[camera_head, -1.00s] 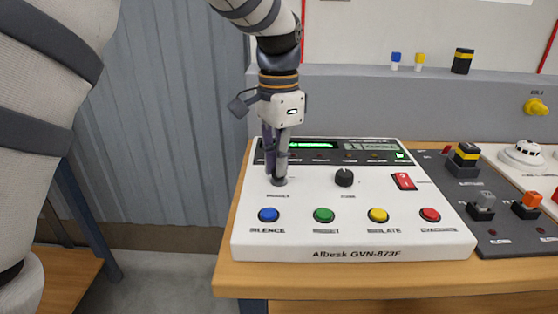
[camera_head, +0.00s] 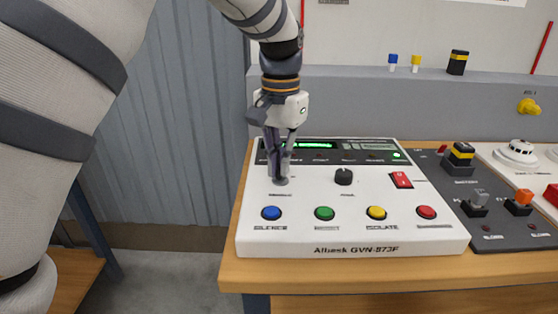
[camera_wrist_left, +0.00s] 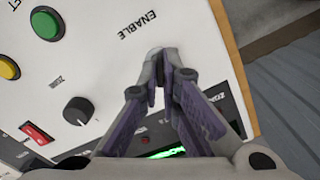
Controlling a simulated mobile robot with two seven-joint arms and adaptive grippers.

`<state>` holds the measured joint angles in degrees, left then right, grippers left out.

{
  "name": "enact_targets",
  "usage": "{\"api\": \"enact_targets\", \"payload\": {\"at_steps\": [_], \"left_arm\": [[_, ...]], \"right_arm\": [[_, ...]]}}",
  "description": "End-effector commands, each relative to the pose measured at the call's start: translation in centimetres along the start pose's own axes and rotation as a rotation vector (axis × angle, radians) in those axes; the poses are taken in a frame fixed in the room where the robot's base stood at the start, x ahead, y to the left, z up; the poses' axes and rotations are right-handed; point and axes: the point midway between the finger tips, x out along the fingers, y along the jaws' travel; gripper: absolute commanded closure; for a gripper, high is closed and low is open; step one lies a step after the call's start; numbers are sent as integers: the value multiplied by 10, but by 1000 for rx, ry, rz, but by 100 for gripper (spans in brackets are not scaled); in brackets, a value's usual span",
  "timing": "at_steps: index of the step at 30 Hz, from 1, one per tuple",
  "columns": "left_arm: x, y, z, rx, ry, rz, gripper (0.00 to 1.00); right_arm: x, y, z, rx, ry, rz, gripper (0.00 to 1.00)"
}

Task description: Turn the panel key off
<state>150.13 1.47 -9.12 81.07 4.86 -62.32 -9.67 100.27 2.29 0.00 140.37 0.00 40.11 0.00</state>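The white control panel (camera_head: 350,232) lies on the wooden bench. My left gripper (camera_head: 279,178) points down over the panel's left side, its fingertips at the panel key. Only the grey round base of the panel key (camera_head: 281,182) shows in the head view, just under the fingertips. In the left wrist view the purple-grey fingers (camera_wrist_left: 163,66) come together at the key, beside the printed word ENABLE. They appear closed on it, and the fingers hide most of the key, so its exact angle cannot be read. My right gripper is not in view.
Beside the key are a black knob (camera_head: 343,177) and a red rocker switch (camera_head: 401,180). Blue (camera_head: 271,213), green (camera_head: 324,213), yellow (camera_head: 376,212) and red (camera_head: 426,212) buttons line the front. A green-lit display (camera_head: 313,146) is behind. A dark switch board (camera_head: 500,225) stands right.

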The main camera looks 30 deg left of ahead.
Motion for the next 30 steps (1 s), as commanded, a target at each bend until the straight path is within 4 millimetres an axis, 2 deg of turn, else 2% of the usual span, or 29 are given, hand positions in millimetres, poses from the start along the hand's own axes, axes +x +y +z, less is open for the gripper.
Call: {"api": "enact_targets", "payload": {"at_steps": [15,30], "left_arm": [[-1,0,-1,-407,4,-1,100],[-1,0,-1,-549,4,0,100]], "right_arm": [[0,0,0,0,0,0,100],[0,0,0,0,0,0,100]]}}
